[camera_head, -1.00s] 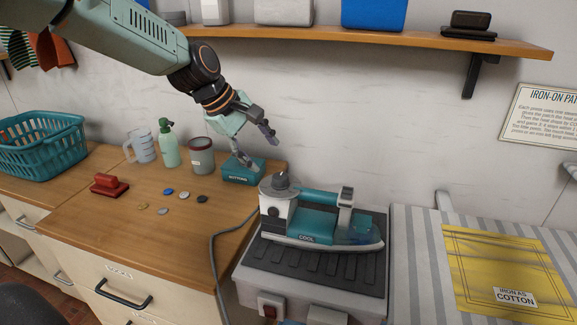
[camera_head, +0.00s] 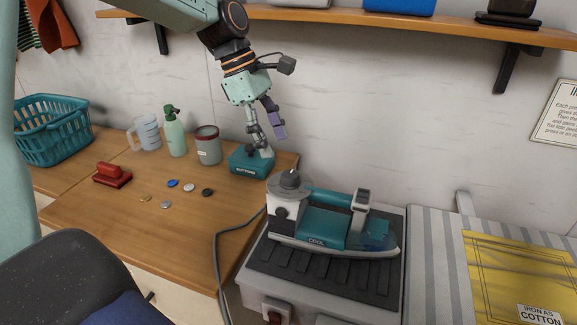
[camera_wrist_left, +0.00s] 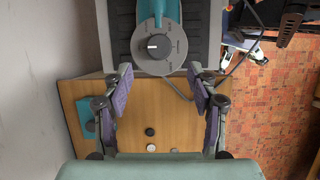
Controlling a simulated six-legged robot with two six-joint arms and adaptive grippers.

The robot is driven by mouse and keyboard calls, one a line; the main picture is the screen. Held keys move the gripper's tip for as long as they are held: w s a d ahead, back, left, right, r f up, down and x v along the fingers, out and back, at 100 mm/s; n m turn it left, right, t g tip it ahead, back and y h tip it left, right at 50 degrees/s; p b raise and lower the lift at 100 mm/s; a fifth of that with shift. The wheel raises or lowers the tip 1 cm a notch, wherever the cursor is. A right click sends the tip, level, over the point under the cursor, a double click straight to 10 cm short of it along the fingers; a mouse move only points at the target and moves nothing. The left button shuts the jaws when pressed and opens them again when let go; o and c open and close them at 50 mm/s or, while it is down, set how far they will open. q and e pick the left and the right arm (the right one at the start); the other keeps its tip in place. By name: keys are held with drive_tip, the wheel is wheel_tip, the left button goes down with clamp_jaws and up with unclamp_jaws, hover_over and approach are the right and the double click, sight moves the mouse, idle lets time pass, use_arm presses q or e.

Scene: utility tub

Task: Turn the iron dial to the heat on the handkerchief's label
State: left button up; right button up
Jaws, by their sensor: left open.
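The teal and white iron (camera_head: 322,225) rests on a dark ribbed pad. Its grey round dial (camera_head: 290,179) is on top at the left end, and a small plate on its side reads COOL (camera_head: 316,241). The yellow handkerchief (camera_head: 500,265) lies at the right with a label (camera_head: 541,315) reading IRON AS COTTON. My left gripper (camera_head: 270,138) hangs up and left of the dial, open and empty, fingers pointing down. In the left wrist view the dial (camera_wrist_left: 158,47), with a white mark on its dark knob, sits ahead of the spread fingers (camera_wrist_left: 160,82), apart from them. My right gripper is out of view.
A teal buttons box (camera_head: 250,165), a tin (camera_head: 208,146), a green spray bottle (camera_head: 174,138) and loose buttons stand left of the iron. The iron's cord (camera_head: 222,240) runs down beside the pad. A wooden shelf (camera_head: 420,25) crosses above.

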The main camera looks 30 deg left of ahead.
sight(290, 174)
use_arm(q)
drive_tip(key=b+x, duration=0.1)
drive_tip(key=x, duration=0.5)
drive_tip(key=shift+d+f, duration=0.3)
drive_tip(key=shift+w+d+f, duration=0.1)
drive_tip(key=shift+f, duration=0.45)
drive_tip(key=shift+w+f, duration=0.1)
drive_tip(key=shift+w, duration=0.05)
drive_tip(key=shift+d, duration=0.1)
drive_tip(key=shift+c, duration=0.5)
